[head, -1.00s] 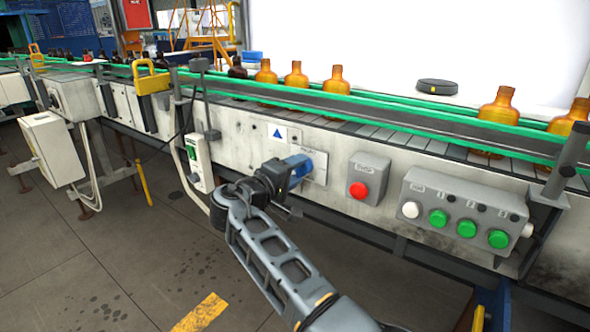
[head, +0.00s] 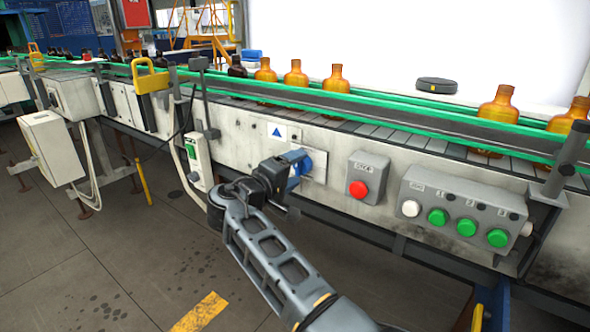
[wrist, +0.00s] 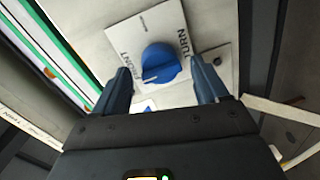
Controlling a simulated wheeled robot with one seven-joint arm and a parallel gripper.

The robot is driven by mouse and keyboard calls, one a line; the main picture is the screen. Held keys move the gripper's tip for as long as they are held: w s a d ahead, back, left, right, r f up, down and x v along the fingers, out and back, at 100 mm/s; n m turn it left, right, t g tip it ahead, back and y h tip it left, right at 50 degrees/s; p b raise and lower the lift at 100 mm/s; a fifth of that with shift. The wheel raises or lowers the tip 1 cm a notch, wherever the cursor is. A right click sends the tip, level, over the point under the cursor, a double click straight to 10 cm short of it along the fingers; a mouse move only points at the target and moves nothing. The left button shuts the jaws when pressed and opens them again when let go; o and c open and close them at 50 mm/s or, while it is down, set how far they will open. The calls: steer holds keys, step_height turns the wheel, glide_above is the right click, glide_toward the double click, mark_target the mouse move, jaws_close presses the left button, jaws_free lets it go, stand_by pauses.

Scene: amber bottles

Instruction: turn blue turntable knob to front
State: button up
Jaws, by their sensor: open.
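The blue turntable knob (wrist: 161,62) sits on a pale square plate (wrist: 125,34) marked FRONT and TURN. In the wrist view a short white line shows on the knob's lower left, on the side of the FRONT lettering. My gripper (wrist: 163,76) is open, with one blue-grey finger on each side of the knob. Gaps show between fingers and knob, so it is not gripped. In the head view my gripper (head: 294,163) is close in front of the plate (head: 319,160), and partly hides the knob (head: 305,166).
A red button box (head: 370,178) and a panel with white and green buttons (head: 455,211) are to the right. A switch box (head: 196,160) hangs to the left. Amber bottles (head: 296,74) stand on the conveyor behind green rails (head: 400,112). Open floor lies in front.

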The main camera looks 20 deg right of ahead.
steer(key=v, duration=0.7)
steer(key=shift+a, duration=0.1)
